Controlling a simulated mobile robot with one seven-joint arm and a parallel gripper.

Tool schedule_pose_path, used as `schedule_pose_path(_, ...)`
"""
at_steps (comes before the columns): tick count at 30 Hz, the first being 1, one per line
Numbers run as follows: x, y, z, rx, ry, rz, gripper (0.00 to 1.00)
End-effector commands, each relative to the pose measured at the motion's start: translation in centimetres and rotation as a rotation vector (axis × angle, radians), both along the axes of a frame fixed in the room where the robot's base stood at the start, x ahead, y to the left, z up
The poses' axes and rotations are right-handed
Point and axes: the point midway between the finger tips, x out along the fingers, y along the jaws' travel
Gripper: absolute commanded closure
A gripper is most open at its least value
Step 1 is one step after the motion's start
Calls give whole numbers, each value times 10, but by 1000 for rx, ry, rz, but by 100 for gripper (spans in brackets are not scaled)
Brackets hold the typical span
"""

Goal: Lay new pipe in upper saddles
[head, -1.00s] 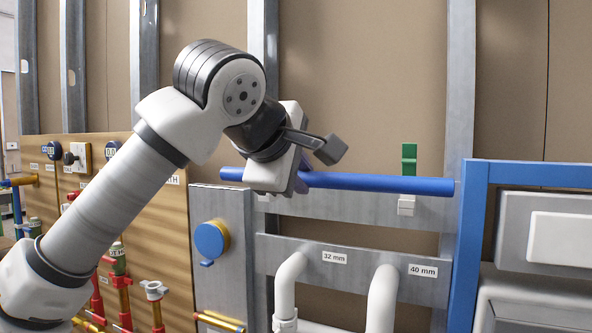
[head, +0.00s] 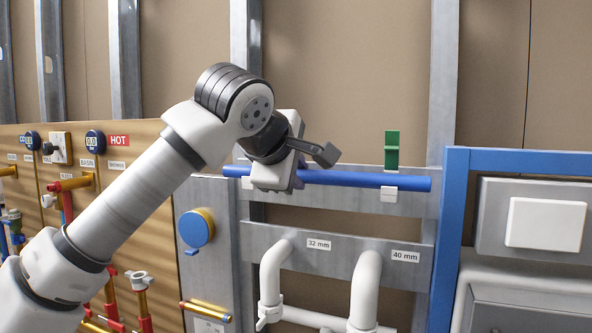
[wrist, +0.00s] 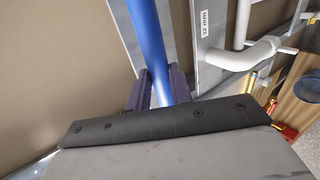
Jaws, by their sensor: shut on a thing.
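A long blue pipe (head: 362,179) lies nearly level in front of the upper grey rail. My gripper (head: 298,174) is shut on it left of its middle. In the wrist view the pipe (wrist: 147,40) runs between the two purple fingers of the gripper (wrist: 158,88). A white saddle (head: 389,195) on the upper rail shows just below the pipe near its right end, with a green upright piece (head: 391,150) above it. I cannot tell whether the pipe touches the saddle. No second saddle is visible; the gripper and arm cover part of the rail.
Bent white waste pipes (head: 366,285) stand below, by the 32 mm and 40 mm labels. A blue frame (head: 445,235) rises on the right. A blue round cap (head: 194,229) sits on the grey panel at left. A wooden board with valves and pipes (head: 75,185) is further left.

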Motion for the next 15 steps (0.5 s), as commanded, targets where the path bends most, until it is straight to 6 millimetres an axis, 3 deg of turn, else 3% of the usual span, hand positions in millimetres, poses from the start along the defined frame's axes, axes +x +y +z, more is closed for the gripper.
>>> schedule_pose_path(10, 0, 0, 0, 0, 0, 0, 100)
schedule_pose_path(11, 0, 0, 0, 0, 0, 0, 77)
schedule_pose_path(15, 0, 0, 0, 0, 0, 0, 59)
